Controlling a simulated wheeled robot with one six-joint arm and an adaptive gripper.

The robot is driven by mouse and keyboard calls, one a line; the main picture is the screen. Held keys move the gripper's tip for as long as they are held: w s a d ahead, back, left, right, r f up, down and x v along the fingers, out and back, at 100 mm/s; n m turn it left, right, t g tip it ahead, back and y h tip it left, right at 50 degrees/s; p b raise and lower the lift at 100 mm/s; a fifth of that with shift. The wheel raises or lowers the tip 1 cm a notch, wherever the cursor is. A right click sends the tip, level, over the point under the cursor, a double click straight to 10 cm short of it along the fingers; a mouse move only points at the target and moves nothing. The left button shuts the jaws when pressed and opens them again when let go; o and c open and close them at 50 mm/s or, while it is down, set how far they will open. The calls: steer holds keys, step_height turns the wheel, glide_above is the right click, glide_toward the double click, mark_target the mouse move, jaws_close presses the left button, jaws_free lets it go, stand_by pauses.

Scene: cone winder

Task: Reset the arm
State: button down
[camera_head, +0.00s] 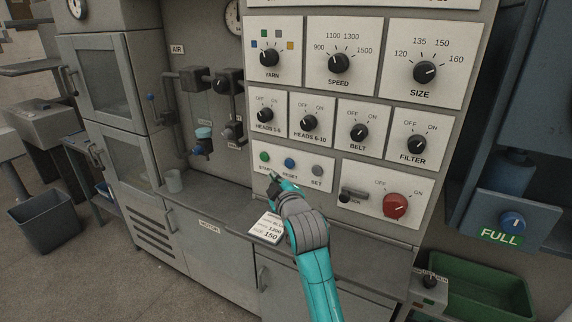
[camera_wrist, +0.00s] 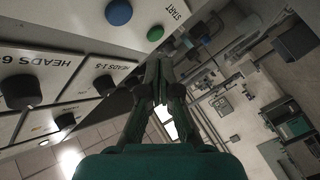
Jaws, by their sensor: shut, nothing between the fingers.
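My gripper (camera_head: 274,180) is at the end of my teal arm, in front of the control panel (camera_head: 257,182) in the head view. Its fingers are shut and hold nothing. The fingertips are close below the green START button (camera_head: 264,156); I cannot tell whether they touch the panel. In the wrist view, the closed fingers (camera_wrist: 160,62) point up the picture, with the green button (camera_wrist: 155,34) and the blue button (camera_wrist: 118,12) beyond them.
Knobs for yarn, speed and size sit high on the panel, with a red switch (camera_head: 395,205) at lower right. A card (camera_head: 266,228) reading 150 lies on the counter (camera_head: 215,200) near my arm. A cup (camera_head: 173,181) stands left. A green bin (camera_head: 480,262) is at right.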

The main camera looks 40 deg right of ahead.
steer(key=s+a+f+m+y, duration=0.1)
steer(key=s+a+f+y, duration=0.1)
steer(key=s+a+f, duration=0.75)
steer(key=s+a+f+m+y, duration=0.1)
steer(key=s+a+f+y, duration=0.1)
steer(key=s+a+f, duration=0.75)
steer(key=s+a+f+m+y, duration=0.1)
steer(key=s+a, duration=0.2)
steer(key=s, duration=1.2)
steer(key=s+a+f+m+g+y, duration=0.1)
steer(key=s+a+m+y, duration=0.1)
steer(key=s, duration=1.2)
steer(key=shift+s+a+f, duration=0.3)
steer(key=shift+s+a, duration=0.05)
steer(key=shift+a, duration=0.05)
steer(key=c, duration=1.9)
jaws_free()
